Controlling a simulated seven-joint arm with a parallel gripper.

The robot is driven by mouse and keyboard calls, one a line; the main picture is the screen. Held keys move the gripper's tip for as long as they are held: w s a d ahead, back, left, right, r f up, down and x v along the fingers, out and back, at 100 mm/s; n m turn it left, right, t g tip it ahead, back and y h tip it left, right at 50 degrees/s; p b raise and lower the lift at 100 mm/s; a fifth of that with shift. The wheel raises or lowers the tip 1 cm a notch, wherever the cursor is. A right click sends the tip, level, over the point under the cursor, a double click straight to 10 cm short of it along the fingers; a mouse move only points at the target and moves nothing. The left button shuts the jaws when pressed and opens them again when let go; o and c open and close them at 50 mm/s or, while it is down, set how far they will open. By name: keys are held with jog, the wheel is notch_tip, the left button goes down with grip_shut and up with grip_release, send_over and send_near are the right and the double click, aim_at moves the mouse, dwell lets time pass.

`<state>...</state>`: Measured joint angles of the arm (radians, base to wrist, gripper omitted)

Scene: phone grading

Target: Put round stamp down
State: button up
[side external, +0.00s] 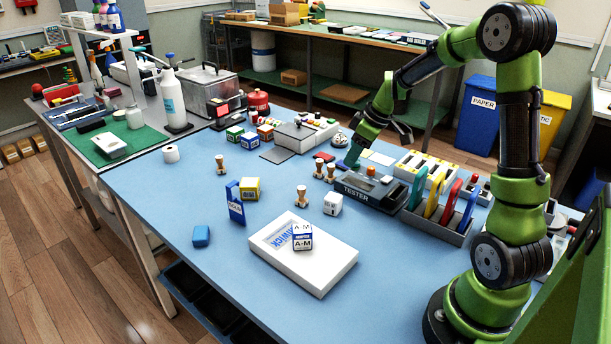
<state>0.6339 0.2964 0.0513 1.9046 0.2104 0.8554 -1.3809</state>
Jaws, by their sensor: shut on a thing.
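My gripper (353,157) points down over the far middle of the blue table, just behind the black tester (366,192). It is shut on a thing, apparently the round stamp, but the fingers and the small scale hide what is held. I cannot tell whether it touches the table. Two wooden-handled stamps (331,171) (319,167) stand upright close to the left of my gripper. Another wooden stamp (301,195) stands nearer the front, and one more (220,164) stands farther left.
A rack (440,228) with coloured upright pieces stands right of the tester. A blue upright block (235,202) and small boxes stand left. Blue table (180,210) is clear at left.

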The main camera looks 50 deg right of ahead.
jog(key=n+y, duration=0.1)
jog(key=n, duration=0.1)
send_over(366, 228)
jog(key=s+d, duration=0.1)
notch_tip(366, 228, down, 4)
jog(key=shift+n, duration=0.6)
notch_tip(366, 228, down, 8)
jog(key=shift+s+a+f, duration=0.1)
jog(key=shift+s, duration=0.05)
jog(key=o, duration=1)
jog(key=shift+f, duration=0.1)
